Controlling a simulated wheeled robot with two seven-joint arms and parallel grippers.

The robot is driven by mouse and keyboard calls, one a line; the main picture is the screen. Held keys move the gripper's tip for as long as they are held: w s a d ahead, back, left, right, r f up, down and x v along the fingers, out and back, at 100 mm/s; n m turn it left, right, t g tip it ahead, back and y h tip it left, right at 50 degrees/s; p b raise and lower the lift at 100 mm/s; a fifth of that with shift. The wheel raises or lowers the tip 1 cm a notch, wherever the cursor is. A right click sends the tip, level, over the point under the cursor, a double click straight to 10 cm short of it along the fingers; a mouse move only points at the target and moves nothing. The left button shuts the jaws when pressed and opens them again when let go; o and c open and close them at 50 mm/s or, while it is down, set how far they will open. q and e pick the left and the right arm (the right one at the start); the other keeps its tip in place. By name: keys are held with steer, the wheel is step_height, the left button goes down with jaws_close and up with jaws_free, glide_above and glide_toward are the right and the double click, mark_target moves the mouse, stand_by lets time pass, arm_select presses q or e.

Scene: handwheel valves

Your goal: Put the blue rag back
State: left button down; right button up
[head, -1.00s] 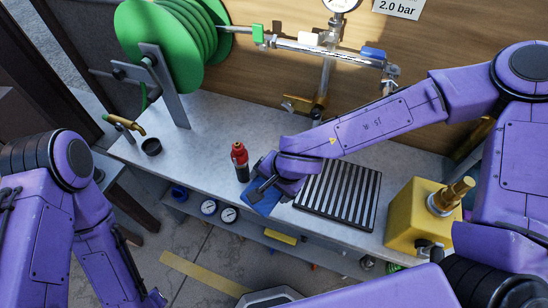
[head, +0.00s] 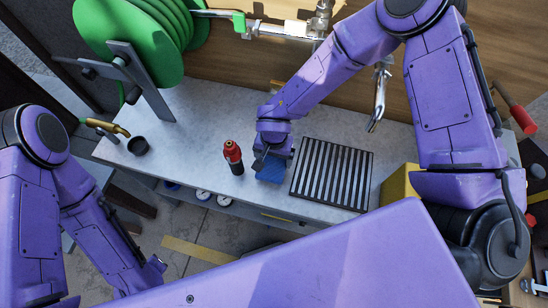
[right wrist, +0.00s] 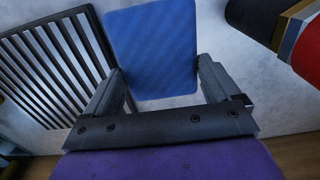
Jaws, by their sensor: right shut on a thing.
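The blue rag (head: 270,173) is a flat blue piece at the bench top, between the red and black bottle (head: 233,157) and the slotted black grate. My right gripper (head: 268,162) is over it from behind and hides part of it in the head view. In the right wrist view the rag (right wrist: 152,45) lies between the two fingers of my right gripper (right wrist: 163,72), which is shut on it. I cannot tell whether the rag touches the bench. My left gripper (head: 152,272) is low at the left, away from the bench; its jaws are too unclear to read.
The slotted grate (head: 332,178) lies right of the rag. A green hose reel (head: 130,45) and a black cup (head: 138,146) are at the left. A yellow block (head: 398,186) is at the right, partly behind my arm. The grey bench top (head: 200,125) is clear behind the bottle.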

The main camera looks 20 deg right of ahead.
mark_target(275, 160)
steer(key=f, duration=0.1)
steer(key=f+p, duration=0.1)
steer(key=f, duration=0.1)
steer(key=shift+s+d, duration=0.2)
steer(key=shift+d, duration=0.05)
steer(key=shift+f, duration=0.15)
steer(key=o, duration=0.7)
steer(key=shift+w+f, duration=0.1)
steer(key=shift+c, duration=0.2)
arm_select(q)
steer(key=shift+s+r, duration=0.25)
steer(key=shift+r, duration=0.5)
arm_select(e)
steer(key=shift+w, duration=0.1)
arm_select(q)
steer(key=shift+f+b, duration=0.7)
steer(key=shift+f, duration=0.05)
arm_select(e)
step_height(275, 160, up, 12)
arm_select(q)
steer(key=shift+s, duration=0.2)
arm_select(e)
steer(key=shift+a, duration=0.1)
